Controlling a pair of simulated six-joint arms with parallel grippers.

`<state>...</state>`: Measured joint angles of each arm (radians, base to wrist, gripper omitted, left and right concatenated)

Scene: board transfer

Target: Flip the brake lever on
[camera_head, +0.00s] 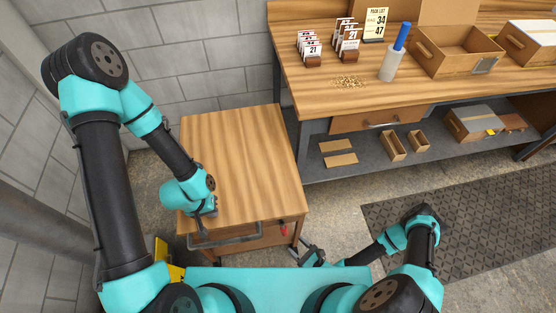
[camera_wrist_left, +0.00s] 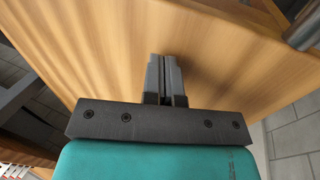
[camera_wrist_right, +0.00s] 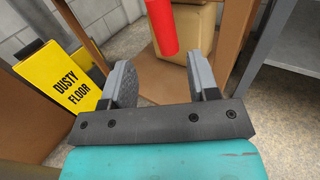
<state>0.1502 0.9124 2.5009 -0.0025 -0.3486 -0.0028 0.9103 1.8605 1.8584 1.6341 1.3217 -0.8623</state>
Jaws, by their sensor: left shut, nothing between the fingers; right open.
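The red brake lever (camera_head: 284,229) hangs at the front right of the wooden cart (camera_head: 245,150), below its top. In the right wrist view the red lever (camera_wrist_right: 162,27) shows as a rounded red bar at the top, in line with the gap between the fingers. My right gripper (camera_head: 309,252) is open and empty, just right of and below the lever; its fingers also show in the right wrist view (camera_wrist_right: 163,80).
A yellow "DUSTY FLOOR" sign (camera_wrist_right: 70,85) stands left of the right gripper; a tan box-like object (camera_wrist_right: 188,40) is behind the lever. A workbench (camera_head: 350,70) with cartons stands to the right, a dark mat (camera_head: 470,215) on the floor. The cart top is bare.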

